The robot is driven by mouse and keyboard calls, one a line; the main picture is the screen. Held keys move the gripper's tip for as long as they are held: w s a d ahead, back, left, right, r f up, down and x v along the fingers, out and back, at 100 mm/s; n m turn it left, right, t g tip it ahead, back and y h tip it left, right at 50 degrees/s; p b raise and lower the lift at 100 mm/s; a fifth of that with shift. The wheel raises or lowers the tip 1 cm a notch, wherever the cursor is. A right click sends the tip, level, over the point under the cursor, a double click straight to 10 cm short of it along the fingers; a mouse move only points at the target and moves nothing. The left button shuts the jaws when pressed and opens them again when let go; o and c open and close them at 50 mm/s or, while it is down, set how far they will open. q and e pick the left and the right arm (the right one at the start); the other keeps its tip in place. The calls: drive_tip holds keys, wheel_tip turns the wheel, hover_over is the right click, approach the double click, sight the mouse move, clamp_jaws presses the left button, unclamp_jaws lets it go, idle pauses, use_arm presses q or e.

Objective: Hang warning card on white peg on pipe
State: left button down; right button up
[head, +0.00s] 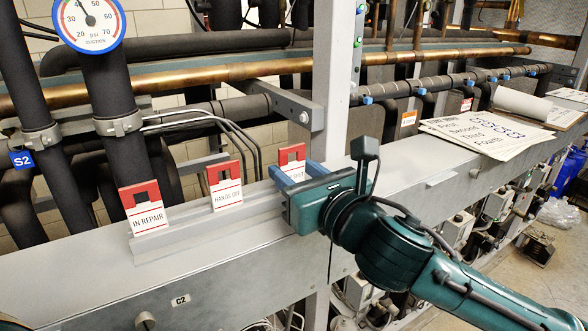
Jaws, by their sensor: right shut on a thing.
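My right gripper (297,171) reaches in from the lower right. Its blue fingers are shut on a red and white warning card (292,154), the rightmost of three in a grey holder on the beam. The card stands upright; its lower part and most of its text are hidden by the gripper. I cannot tell if it is clear of the holder. The other cards are "HANDS OFF" (225,186) in the middle and "IN REPAIR" (144,208) at the left. I cannot make out a white peg on a pipe. My left gripper is not in view.
Dark insulated pipes and a copper pipe (200,84) run behind the beam (75,270). A pressure gauge (88,18) stands at the upper left. Papers and a clipboard (524,104) lie on the beam at right. A metal upright (334,60) rises behind my right gripper.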

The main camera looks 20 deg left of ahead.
drive_tip(key=shift+r+p, duration=0.55)
drive_tip(key=shift+r, duration=1.95)
drive_tip(key=shift+r, duration=0.1)
drive_tip(key=shift+s+d+r, duration=0.7)
drive_tip(key=shift+s+d, duration=0.1)
drive_tip(key=shift+d, duration=0.2)
drive_tip(key=shift+s+d+r, duration=0.7)
drive_tip(key=shift+s+d, duration=0.05)
drive_tip(key=shift+d, duration=0.25)
